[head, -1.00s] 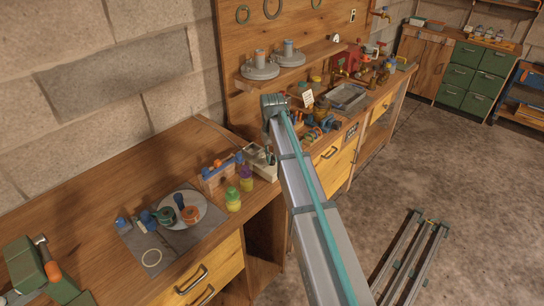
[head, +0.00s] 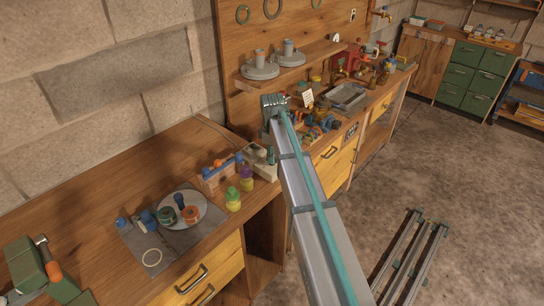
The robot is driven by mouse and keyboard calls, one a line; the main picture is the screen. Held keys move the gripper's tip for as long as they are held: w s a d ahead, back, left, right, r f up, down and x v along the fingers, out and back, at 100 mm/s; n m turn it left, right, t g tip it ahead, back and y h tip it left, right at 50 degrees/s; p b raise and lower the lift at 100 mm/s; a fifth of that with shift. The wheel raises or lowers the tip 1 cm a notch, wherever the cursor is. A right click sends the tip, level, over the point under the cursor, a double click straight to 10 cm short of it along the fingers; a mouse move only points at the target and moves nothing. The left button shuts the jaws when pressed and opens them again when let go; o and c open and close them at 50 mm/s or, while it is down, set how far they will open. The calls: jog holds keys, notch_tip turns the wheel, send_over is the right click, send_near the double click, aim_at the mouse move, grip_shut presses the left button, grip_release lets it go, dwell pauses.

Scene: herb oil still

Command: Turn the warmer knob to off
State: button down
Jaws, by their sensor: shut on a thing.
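My arm reaches from the bottom of the head view up over the wooden bench, and its far end is a ribbed grey block. I cannot make out fingers there, so my gripper and whatever it holds are hidden or too small to tell. I cannot pick out the warmer knob for certain. A pale grey box-like unit (head: 262,166) stands on the bench just left of my arm, with a small dark green upright part at its right; I cannot tell what that part is.
A white plate (head: 186,224) holding small containers lies on the left. A metal tray (head: 347,97) is farther right. A shelf (head: 293,66) hangs above.

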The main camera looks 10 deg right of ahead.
jog(key=n, duration=0.5)
jog(key=shift+n, duration=0.3)
jog(key=n, duration=0.5)
dwell(0.4)
jog(key=c, duration=1.2)
grip_release()
jog(key=shift+r, duration=0.1)
notch_tip(320, 180, up, 12)
jog(key=shift+f, duration=0.1)
